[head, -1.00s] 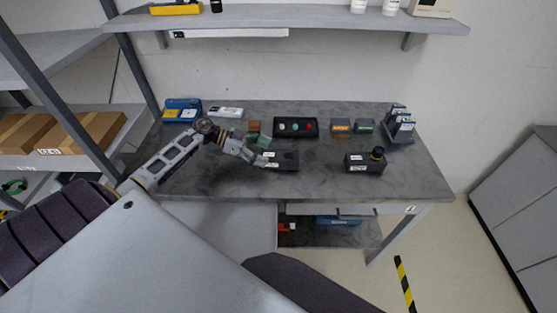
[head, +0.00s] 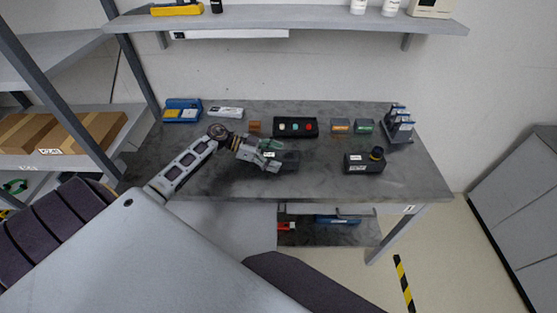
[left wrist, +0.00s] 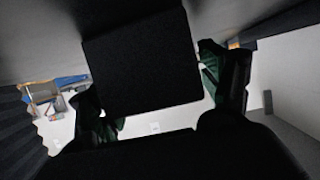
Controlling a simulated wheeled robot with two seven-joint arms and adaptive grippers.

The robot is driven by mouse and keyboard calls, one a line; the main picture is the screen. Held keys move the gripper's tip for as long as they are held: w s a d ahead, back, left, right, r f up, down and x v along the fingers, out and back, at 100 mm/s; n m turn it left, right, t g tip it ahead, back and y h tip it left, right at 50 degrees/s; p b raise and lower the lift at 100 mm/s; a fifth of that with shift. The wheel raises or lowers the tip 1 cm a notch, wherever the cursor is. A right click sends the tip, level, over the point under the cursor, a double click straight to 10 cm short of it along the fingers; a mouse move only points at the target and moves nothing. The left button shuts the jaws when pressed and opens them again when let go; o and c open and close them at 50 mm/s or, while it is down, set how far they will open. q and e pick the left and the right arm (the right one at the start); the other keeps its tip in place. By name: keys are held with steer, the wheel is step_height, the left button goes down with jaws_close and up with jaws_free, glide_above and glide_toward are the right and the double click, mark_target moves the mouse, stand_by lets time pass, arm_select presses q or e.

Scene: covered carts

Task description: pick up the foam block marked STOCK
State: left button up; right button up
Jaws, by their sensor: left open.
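A dark block (head: 291,157) lies on the grey bench, right of centre-left; pale labels on it are too small to read, so I cannot confirm STOCK. My left gripper (head: 272,154) is open over the block's left part and covers much of it. In the left wrist view, a large dark square face (left wrist: 142,60) shows between the two spread greenish fingers (left wrist: 152,100), with pale gaps beside it. I cannot tell whether the fingers touch it. My right gripper is not in view.
Behind the block are a black box with coloured buttons (head: 296,127) and a small brown block (head: 254,127). An orange block (head: 340,126), a green block (head: 364,126) and a dark box with a knob (head: 363,164) stand to the right. The bench's front strip is clear.

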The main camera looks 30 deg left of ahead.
mark_target(273, 155)
arm_select(q)
steer(key=shift+c, duration=0.4)
steer(key=c, duration=1)
steer(key=shift+o, duration=0.2)
steer(key=shift+r, duration=0.1)
steer(key=shift+r, duration=1.45)
steer(key=shift+s+a+r, duration=0.15)
steer(key=shift+s+a, duration=0.05)
steer(key=shift+a, duration=0.1)
steer(key=s+a, duration=0.2)
steer(key=a, duration=0.2)
steer(key=s+a+b, duration=0.1)
steer(key=s+a, duration=0.2)
steer(key=a, duration=0.2)
steer(key=s+a+b, duration=0.1)
steer(key=s+a, duration=0.1)
steer(key=a, duration=0.3)
steer(key=shift+s, duration=0.3)
steer(key=shift+s+a, duration=0.35)
steer(key=shift+a, duration=0.25)
steer(key=shift+r, duration=0.1)
